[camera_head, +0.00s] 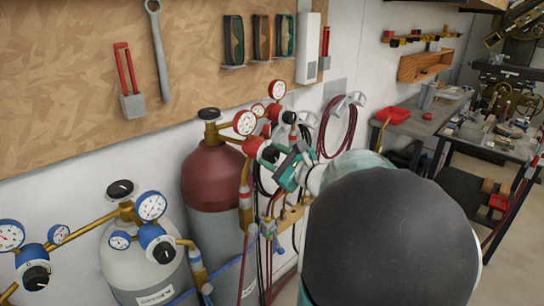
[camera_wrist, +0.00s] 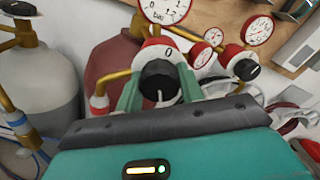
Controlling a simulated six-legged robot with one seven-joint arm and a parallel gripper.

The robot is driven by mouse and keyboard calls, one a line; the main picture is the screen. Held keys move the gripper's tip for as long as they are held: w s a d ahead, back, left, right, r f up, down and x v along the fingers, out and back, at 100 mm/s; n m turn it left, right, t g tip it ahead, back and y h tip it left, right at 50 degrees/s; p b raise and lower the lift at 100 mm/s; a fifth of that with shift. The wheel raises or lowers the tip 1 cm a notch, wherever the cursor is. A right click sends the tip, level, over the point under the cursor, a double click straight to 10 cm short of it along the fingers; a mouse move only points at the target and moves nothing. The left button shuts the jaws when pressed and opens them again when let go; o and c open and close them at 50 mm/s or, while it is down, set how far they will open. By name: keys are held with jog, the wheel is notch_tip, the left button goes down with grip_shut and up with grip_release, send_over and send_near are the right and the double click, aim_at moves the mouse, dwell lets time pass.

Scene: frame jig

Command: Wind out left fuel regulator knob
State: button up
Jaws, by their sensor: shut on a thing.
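The left fuel regulator is a red and white body (camera_head: 253,147) with a white dial gauge above it, beside the dark red cylinder. Its black knob (camera_wrist: 158,80) faces the wrist camera, with a white pointer mark on it and a 0 on the white ring above. My gripper (camera_wrist: 158,92) has one green finger on each side of the knob and is shut on it. In the head view my gripper (camera_head: 285,165) reaches the regulator from the right, and the knob is largely hidden there.
A second red regulator with a black knob (camera_wrist: 246,69) is close on the right. The dark red cylinder (camera_head: 212,178) stands behind. Blue regulators (camera_head: 158,246) sit on the grey cylinder at left. Hoses hang below, and a tool board (camera_head: 90,60) covers the wall above.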

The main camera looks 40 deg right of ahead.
jog(key=n, duration=1.4)
jog(key=shift+r+n, duration=0.1)
jog(key=shift+n, duration=0.3)
jog(key=n, duration=0.3)
jog(key=shift+n, duration=0.3)
jog(key=n, duration=0.3)
jog(key=shift+n, duration=0.3)
jog(key=n, duration=0.7)
jog(key=shift+a, duration=0.1)
jog(key=o, duration=1)
